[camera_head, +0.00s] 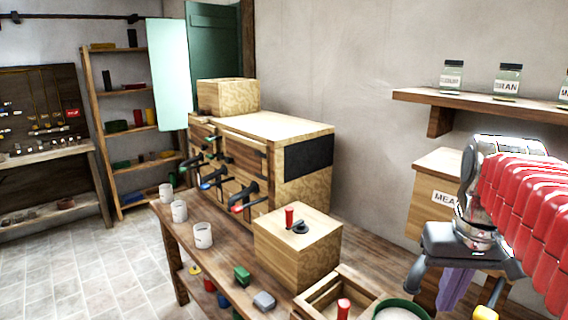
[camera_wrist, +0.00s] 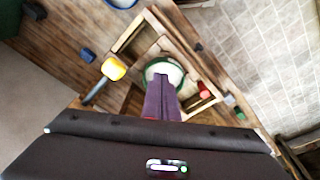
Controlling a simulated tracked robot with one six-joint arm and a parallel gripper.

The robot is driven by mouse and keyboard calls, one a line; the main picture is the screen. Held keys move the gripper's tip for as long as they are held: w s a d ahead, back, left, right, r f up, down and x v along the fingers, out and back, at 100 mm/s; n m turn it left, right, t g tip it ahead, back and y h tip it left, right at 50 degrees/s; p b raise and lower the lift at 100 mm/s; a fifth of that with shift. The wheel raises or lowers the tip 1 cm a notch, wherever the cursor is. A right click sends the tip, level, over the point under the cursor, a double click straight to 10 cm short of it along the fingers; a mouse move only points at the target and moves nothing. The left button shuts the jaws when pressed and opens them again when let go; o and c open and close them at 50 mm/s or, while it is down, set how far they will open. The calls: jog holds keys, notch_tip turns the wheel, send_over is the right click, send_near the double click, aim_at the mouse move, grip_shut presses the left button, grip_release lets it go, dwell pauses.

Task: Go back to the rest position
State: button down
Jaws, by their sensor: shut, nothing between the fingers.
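My gripper (camera_head: 448,300) hangs at the lower right of the head view, below the grey wrist and red-sleeved arm. Its purple fingers point down and are together, with nothing held. In the wrist view the purple fingers (camera_wrist: 160,80) reach out over a green-rimmed bowl (camera_wrist: 152,68) with pale contents. The bowl (camera_head: 385,304) also shows at the bottom edge of the head view. From these views I cannot tell the gap between fingertips and bowl. A dark body fills the bottom of the wrist view.
A wooden tray (camera_head: 312,301) stands near the bowl. A yellow-headed tool (camera_wrist: 113,68) lies beside it. A wooden box with a red knob (camera_head: 290,252), several white cups (camera_head: 203,236) and a large wooden cabinet (camera_head: 262,128) stand on the bench. A jar shelf (camera_head: 480,99) is behind my arm.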

jog(key=s+a+f+n+t, duration=0.3)
jog(key=a+f, duration=0.6)
jog(key=a, duration=0.5)
jog(key=shift+s+a+f+t+y, duration=0.3)
jog(key=shift+s+t+y, duration=0.15)
jog(key=shift+s, duration=0.3)
jog(key=shift+d, duration=0.15)
